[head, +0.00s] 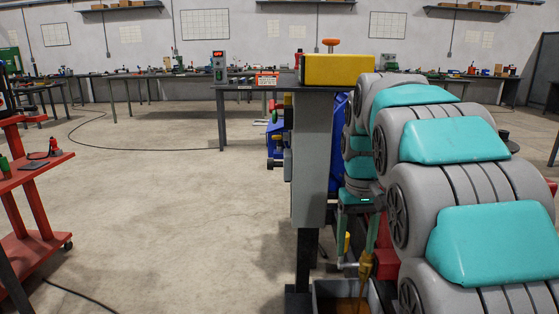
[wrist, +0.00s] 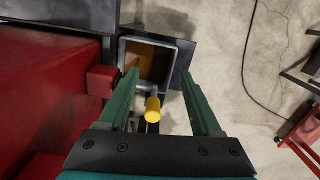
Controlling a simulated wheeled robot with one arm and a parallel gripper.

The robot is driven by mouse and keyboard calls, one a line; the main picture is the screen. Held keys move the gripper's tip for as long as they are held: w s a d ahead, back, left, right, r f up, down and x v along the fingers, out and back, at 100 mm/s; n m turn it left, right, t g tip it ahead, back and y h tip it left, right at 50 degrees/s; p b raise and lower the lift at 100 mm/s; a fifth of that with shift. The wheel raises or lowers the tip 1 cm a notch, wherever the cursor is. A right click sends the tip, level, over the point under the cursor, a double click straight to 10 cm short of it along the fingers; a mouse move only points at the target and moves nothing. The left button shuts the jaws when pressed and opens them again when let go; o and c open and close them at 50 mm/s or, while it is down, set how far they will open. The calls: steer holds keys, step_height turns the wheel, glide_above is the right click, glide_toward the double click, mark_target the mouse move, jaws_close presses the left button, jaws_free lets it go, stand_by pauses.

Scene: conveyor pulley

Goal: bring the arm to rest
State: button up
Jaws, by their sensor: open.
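My arm, grey with teal covers, fills the right of the head view and bends down at its far end. My gripper (head: 353,264) hangs pointing down there, partly hidden by the arm. In the wrist view my gripper (wrist: 160,76) has its green fingers wide apart. A yellow, rod-like piece (wrist: 153,106) shows between the fingers, with a visible gap on both sides. A yellow-orange piece (head: 365,266) also shows by the gripper in the head view; I cannot tell whether it is the same one.
A grey open bin (wrist: 126,60) with a brown inside lies below the gripper. A red body (wrist: 50,80) stands close at the left. A grey post (head: 311,165) and a yellow block (head: 338,70) stand beside the arm. A red cart (head: 40,235) is at left; the floor between is clear.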

steer(key=s+f, duration=0.4)
steer(key=s, duration=0.6)
steer(key=s+a+f, duration=0.1)
steer(key=s+f, duration=0.3)
steer(key=s, duration=0.6)
steer(key=s+f+g, duration=0.1)
steer(key=s+f, duration=0.4)
steer(key=s, duration=0.6)
steer(key=shift+a+m, duration=0.4)
steer(key=shift+a, duration=0.1)
stand_by(0.5)
